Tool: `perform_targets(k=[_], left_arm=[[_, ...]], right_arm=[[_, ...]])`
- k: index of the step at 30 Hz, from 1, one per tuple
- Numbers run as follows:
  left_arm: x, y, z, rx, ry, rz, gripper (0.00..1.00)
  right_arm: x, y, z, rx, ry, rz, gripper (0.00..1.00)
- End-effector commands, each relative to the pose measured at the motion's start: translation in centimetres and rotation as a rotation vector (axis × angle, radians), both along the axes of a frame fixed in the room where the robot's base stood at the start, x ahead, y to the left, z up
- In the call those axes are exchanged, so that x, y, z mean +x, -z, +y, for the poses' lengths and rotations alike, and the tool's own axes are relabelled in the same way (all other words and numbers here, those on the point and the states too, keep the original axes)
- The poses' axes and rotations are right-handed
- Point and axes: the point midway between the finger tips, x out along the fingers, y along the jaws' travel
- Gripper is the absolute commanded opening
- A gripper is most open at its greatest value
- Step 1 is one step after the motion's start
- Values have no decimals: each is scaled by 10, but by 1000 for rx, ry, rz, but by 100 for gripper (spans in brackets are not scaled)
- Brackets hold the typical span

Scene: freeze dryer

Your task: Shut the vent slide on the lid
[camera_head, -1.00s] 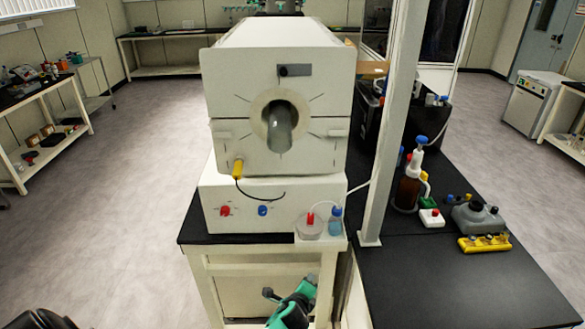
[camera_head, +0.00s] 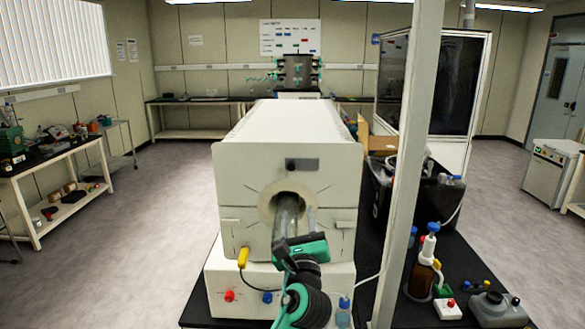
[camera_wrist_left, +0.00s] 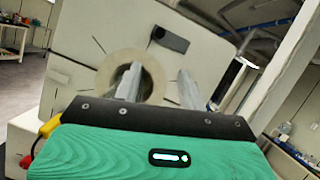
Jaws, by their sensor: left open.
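The vent slide (camera_head: 304,164) is a small grey plate with a dark knob at its left end, on the upper front face of the white box-shaped unit (camera_head: 238,165). It also shows in the left wrist view (camera_wrist_left: 172,40), up and right of the round port (camera_wrist_left: 140,62). My left gripper (camera_head: 297,222) is in front of the port, below the slide and apart from it. In the left wrist view my left gripper (camera_wrist_left: 158,88) has its two fingers spread with nothing between them. It hides part of the port. My right gripper is not in view.
A pale upright post (camera_head: 400,190) stands right of the unit. A brown bottle (camera_head: 421,275) and a grey container (camera_head: 496,308) stand on the black bench to the right. A yellow plug with a cable (camera_head: 243,257) is at the unit's lower left. The space before the slide looks clear.

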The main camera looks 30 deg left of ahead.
Motion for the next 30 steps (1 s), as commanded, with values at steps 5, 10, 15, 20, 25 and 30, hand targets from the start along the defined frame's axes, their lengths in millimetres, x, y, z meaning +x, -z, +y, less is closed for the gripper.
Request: perform_targets(k=[5,10,15,20,25,30], left_arm=[[-2,-13,4,17,-17,-8,41],[16,-24,18,17,-19,-8,41],[43,-38,39,16,-18,-8,41],[68,-50,57,16,-17,-8,41],[86,-58,72,16,-16,-7,41],[95,-60,79,14,-16,-8,41]], right_arm=[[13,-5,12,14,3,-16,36],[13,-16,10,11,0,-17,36],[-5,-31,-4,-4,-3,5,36],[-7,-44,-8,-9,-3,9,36],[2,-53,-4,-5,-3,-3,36],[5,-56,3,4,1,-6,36]])
